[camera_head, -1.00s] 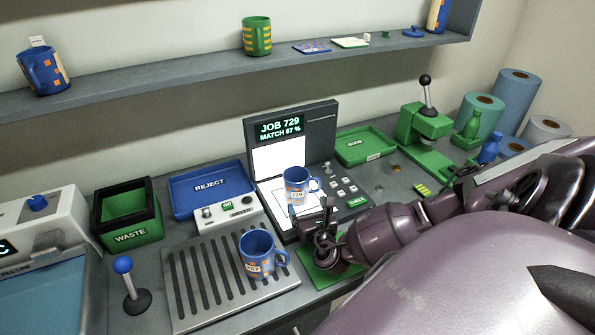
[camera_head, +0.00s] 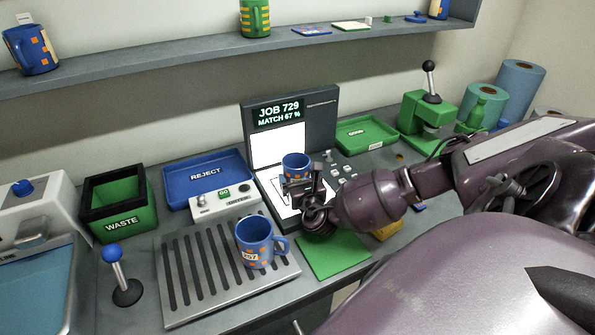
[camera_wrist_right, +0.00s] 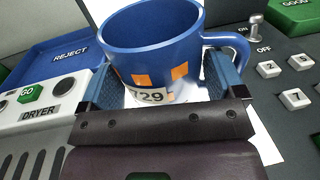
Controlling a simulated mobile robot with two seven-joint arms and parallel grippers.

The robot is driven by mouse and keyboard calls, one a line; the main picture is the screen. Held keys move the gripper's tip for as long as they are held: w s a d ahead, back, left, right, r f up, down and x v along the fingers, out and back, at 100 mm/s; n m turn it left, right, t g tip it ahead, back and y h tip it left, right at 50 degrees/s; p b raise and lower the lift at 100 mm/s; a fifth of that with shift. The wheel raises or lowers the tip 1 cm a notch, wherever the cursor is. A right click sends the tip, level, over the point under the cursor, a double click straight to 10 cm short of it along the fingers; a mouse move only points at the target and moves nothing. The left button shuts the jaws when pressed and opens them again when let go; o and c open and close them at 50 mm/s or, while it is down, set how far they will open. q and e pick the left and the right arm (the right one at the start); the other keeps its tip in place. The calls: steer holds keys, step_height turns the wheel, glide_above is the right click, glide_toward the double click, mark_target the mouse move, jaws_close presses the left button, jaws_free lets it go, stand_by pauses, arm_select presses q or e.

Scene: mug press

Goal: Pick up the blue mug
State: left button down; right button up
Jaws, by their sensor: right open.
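A blue mug with orange squares (camera_head: 295,165) stands on the lit white plate of the job station. In the right wrist view this blue mug (camera_wrist_right: 150,48) is upright, its tag reads 729, and its handle points right. My right gripper (camera_head: 301,190) is open, with one finger on each side of the mug. Whether the fingers touch it I cannot tell. The gripper hides the mug's lower part in the head view. A second blue mug with orange squares (camera_head: 255,242) stands on the slatted metal rack (camera_head: 185,287). My left gripper is not in view.
The job station screen (camera_head: 278,113) reads JOB 729, MATCH 67 %. A blue REJECT tray (camera_head: 230,183), green WASTE bin (camera_head: 125,222) and green GOOD tray (camera_head: 362,132) stand around it. A green press (camera_head: 425,115) is at the right. A green mat (camera_head: 335,257) lies clear in front.

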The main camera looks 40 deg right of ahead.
steer(key=c, duration=0.6)
steer(key=shift+c, duration=1.4)
step_height(320, 180, up, 20)
steer(key=p, duration=0.1)
steer(key=shift+p, duration=0.3)
